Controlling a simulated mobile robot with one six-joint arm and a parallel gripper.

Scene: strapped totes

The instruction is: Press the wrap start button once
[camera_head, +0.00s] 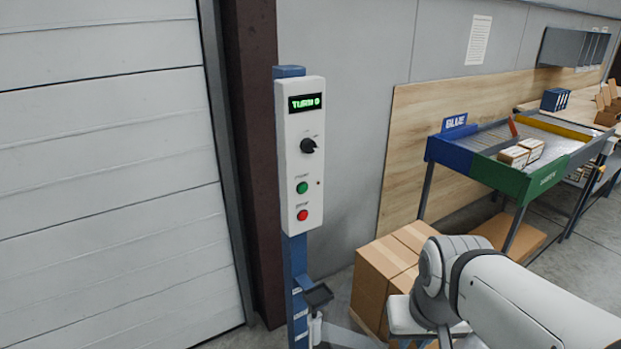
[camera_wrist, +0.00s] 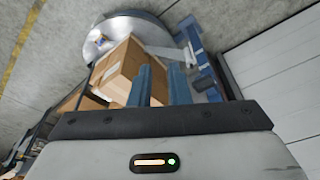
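A white control box (camera_head: 302,160) stands on a blue post (camera_head: 296,275) by the roller door. From top to bottom it has a green-lit display (camera_head: 305,103), a black knob (camera_head: 308,145), a green button (camera_head: 302,187) and a red button (camera_head: 302,215). The button labels are too small to read. My gripper is not clearly visible in the head view, where my arm is low on the right, apart from the box. The buttons do not show there.
Stacked cardboard boxes (camera_head: 385,275) stand right of the post, beside my arm. A small dark holder (camera_head: 318,295) juts from the post. A blue and green sloped table (camera_head: 480,165) is farther right. A round metal disc (camera_wrist: 125,28) shows in the wrist view.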

